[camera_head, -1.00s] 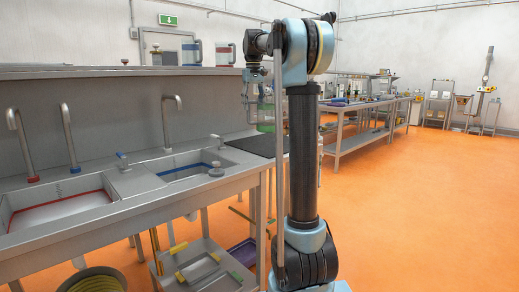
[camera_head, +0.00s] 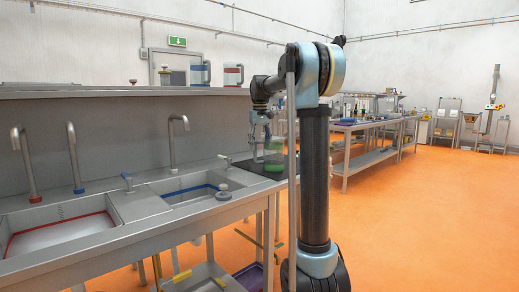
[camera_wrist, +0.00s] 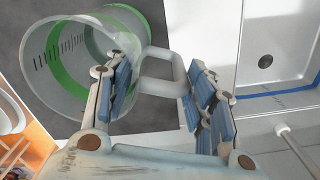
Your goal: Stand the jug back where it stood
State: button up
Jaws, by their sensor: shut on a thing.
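A clear jug with green bands and dark scale marks (camera_head: 273,152) is upright at the far end of the counter, over a dark mat (camera_head: 251,165). In the wrist view the jug (camera_wrist: 62,50) is at the upper left, with its handle (camera_wrist: 165,88) pointing toward my gripper. My gripper (camera_wrist: 165,98) is shut on the handle, one blue-padded finger on each side. In the head view my gripper (camera_head: 262,116) is small beside the jug. I cannot tell whether the jug's base touches the mat.
Two sinks, one red-lined (camera_head: 60,235) and one blue-lined (camera_head: 195,193), with tall taps are in the steel counter. A blue-marked jug (camera_head: 197,75) and a red-marked one (camera_head: 233,76) stand on the shelf (camera_head: 120,92). A floor aisle is open at right.

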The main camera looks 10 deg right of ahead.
jog(key=shift+f, duration=0.55)
jog(key=o, duration=1.6)
